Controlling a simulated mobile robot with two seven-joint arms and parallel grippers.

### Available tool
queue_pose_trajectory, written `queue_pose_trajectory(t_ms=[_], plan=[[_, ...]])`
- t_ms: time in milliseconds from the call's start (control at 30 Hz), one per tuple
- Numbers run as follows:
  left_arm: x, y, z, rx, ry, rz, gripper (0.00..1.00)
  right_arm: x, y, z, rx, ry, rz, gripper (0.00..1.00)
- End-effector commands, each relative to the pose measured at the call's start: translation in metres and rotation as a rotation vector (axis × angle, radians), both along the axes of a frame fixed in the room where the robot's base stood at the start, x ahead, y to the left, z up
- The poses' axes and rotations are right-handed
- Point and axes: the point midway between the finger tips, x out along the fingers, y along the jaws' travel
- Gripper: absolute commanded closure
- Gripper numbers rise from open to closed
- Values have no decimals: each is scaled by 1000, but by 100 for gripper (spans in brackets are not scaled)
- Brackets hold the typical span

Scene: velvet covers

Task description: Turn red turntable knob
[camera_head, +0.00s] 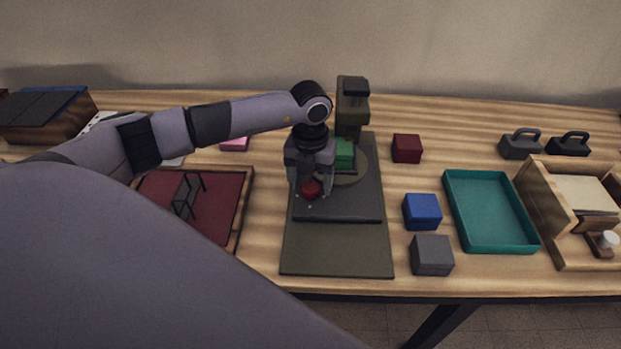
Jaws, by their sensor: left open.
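The red knob (311,188) sits near the front left of a dark turntable base (350,208). The base lies on an olive mat (337,258). Behind the knob is a round olive turntable disc (350,178) with a green block (344,154) on it. My left gripper (311,192) points down over the knob, with its open fingers on either side of it. Whether the fingers touch the knob I cannot tell. The gripper hides part of the base and disc. My right gripper is not in view.
An olive upright device (352,105) stands behind the disc. Right of the mat are dark red (407,148), blue (422,211) and grey (432,255) blocks, then a teal tray (447,205). A dark red framed panel (222,195) lies to the left.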

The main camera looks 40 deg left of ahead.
Motion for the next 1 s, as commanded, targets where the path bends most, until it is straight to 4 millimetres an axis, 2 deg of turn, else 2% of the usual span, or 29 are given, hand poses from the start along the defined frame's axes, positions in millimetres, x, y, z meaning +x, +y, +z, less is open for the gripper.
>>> queue_pose_trajectory(t_ms=[100, 267, 300, 667, 1000], plan=[[0, 0, 0, 0, 0, 0, 31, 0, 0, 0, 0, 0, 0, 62], [0, 0, 0, -1, 1, -1, 83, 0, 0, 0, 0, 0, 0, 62], [0, 0, 0, -1, 1, -1, 87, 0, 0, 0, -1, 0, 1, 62], [0, -1, -1, -1, 1, -51, 87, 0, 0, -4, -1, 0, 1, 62], [1, -1, -2, -2, -1, -290, 87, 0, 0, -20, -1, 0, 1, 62]])
